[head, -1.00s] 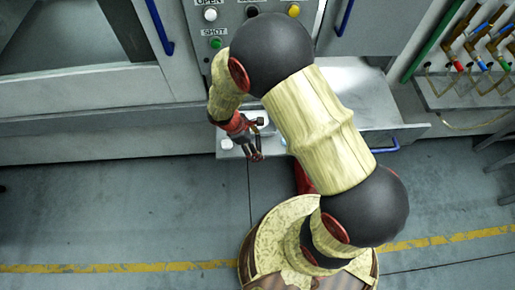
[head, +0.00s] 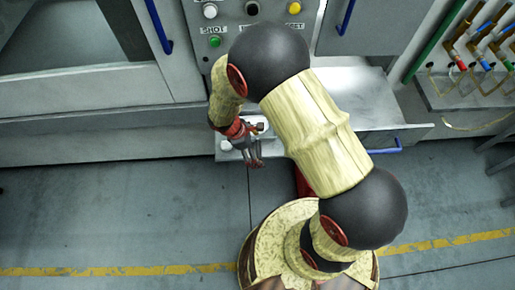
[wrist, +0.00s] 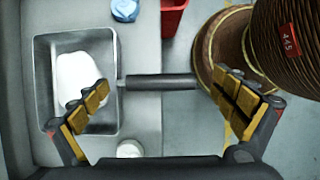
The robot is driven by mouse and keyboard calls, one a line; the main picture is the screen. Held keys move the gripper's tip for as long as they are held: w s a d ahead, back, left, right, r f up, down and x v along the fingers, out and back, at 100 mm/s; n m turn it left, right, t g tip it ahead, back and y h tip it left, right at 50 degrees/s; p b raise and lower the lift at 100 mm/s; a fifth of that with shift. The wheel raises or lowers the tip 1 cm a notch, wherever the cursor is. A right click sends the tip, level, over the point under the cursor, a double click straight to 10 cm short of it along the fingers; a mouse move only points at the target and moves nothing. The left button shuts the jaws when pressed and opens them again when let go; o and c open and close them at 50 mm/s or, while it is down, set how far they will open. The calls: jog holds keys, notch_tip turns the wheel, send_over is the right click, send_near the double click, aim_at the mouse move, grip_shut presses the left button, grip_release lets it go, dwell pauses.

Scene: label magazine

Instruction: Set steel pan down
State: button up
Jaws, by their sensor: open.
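The steel pan (wrist: 110,122) shows in the wrist view as a rectangular metal tray with a white mass (wrist: 78,78) in it. Its dark handle (wrist: 160,82) points right and reaches past the edge of the grey shelf (wrist: 146,110). My gripper (wrist: 160,102) is open, with its yellow-padded fingers spread wide. In the picture one finger overlaps the pan and the other lies beyond the handle's end. I cannot tell how high the gripper is above the handle. In the head view my gripper (head: 252,155) is over the shelf's front edge, and my arm hides most of the pan.
A white round item (wrist: 130,148), a blue crumpled item (wrist: 125,10) and a red container (wrist: 173,15) are near the pan. A button panel (head: 250,25) is behind. The floor in front at left is clear.

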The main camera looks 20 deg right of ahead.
jog(key=a+r+m+t+y+p, duration=0.1)
jog(key=a+r+m+p, duration=0.1)
jog(key=r, duration=0.9)
jog(key=a+r+m+p, duration=0.1)
jog(key=r+m+p, duration=0.15)
jog(key=r, duration=0.85)
jog(key=s+d+r+m+t+y, duration=0.1)
jog(key=s+r+m, duration=0.4)
jog(key=r, duration=0.5)
jog(key=s+d+r+m+t+y, duration=0.2)
jog(key=s+r+m+t, duration=0.2)
jog(key=s+r, duration=0.5)
notch_tip(320, 180, up, 2)
jog(key=shift+r+m+t+y, duration=0.1)
jog(key=shift+m+t+y, duration=0.25)
jog(key=shift+m, duration=0.2)
jog(key=shift+c, duration=0.8)
